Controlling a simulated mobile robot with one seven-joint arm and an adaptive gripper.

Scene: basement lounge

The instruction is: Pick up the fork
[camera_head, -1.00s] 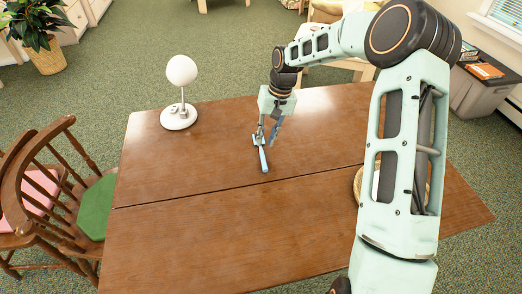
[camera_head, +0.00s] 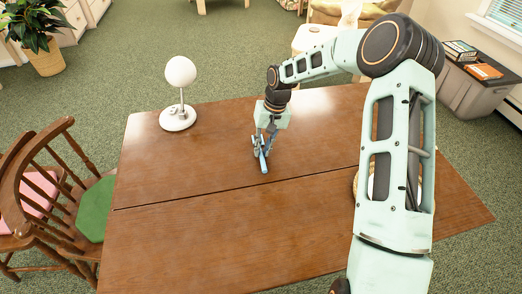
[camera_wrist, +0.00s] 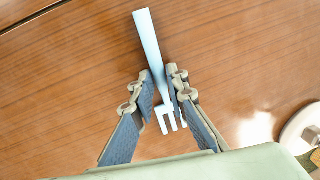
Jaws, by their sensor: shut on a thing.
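The fork (camera_head: 264,163) is light blue and lies near the middle of the brown wooden table (camera_head: 200,240), just behind the seam. In the wrist view the fork (camera_wrist: 149,42) has its handle pointing up the picture and its tines between my fingers. My gripper (camera_head: 262,149) points down over the fork. In the wrist view my gripper (camera_wrist: 160,82) is shut on the fork, with a finger on each side near its neck. I cannot tell whether the fork touches the table or is slightly raised.
A white globe lamp (camera_head: 179,115) stands at the table's back left. A round woven item (camera_head: 357,184) is mostly hidden behind my arm at the right. Wooden chairs (camera_head: 60,130) stand at the left. The table's front and left are clear.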

